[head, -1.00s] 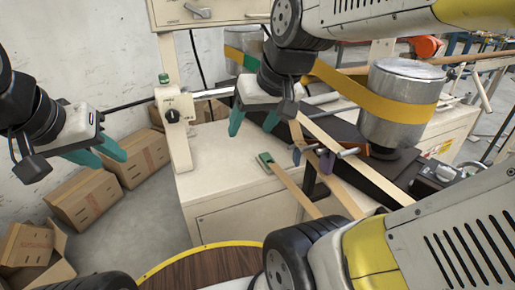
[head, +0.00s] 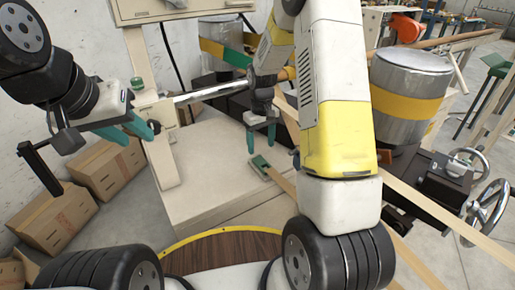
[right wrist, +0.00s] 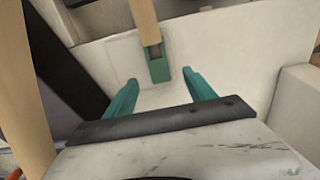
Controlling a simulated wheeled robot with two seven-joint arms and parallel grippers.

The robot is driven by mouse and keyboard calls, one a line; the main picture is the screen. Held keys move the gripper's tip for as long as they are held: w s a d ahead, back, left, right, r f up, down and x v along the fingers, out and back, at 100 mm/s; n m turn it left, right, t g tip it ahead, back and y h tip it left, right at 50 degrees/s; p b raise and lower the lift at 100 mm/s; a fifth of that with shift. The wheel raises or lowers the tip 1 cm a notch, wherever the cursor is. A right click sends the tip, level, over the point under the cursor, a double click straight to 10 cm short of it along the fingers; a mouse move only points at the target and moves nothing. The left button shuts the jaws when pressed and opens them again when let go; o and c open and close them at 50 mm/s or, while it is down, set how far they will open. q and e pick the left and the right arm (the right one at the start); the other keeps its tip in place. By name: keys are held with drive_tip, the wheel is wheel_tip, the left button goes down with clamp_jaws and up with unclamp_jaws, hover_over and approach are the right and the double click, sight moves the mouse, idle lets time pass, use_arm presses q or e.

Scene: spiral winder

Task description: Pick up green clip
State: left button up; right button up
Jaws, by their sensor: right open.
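The green clip (head: 260,161) is on the end of a pale wooden strip, over the cream cabinet top in the head view. It also shows in the right wrist view (right wrist: 158,66), just beyond the fingertips. My right gripper (head: 261,146) points down close above the clip in the head view. Its teal fingers are open and empty, and the clip lies beyond the gap between them in the right wrist view (right wrist: 162,82). My left gripper (head: 146,139) is at the left, with its teal fingers apart and empty, far from the clip.
A metal drum (head: 408,85) with a yellow band stands to the right. A handwheel (head: 488,205) is at the far right. A metal rod (head: 205,93) runs behind my right gripper. Cardboard boxes (head: 60,215) sit on the floor at left. The cabinet top (head: 205,165) is mostly bare.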

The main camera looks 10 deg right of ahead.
sight(262, 163)
drive_tip(key=f, duration=0.7)
drive_tip(key=shift+s+d+f, duration=0.2)
drive_tip(key=shift+d+f, duration=0.1)
clamp_jaws()
drive_tip(key=shift+r, duration=0.15)
drive_tip(key=shift+r, duration=0.5)
wheel_tip(262, 163, up, 2)
drive_tip(key=shift+r, duration=0.15)
drive_tip(key=s+a+r, duration=0.1)
drive_tip(key=s+a, duration=0.1)
drive_tip(key=s, duration=1.4)
drive_tip(key=shift+a+r, duration=0.25)
drive_tip(key=shift+a, duration=0.15)
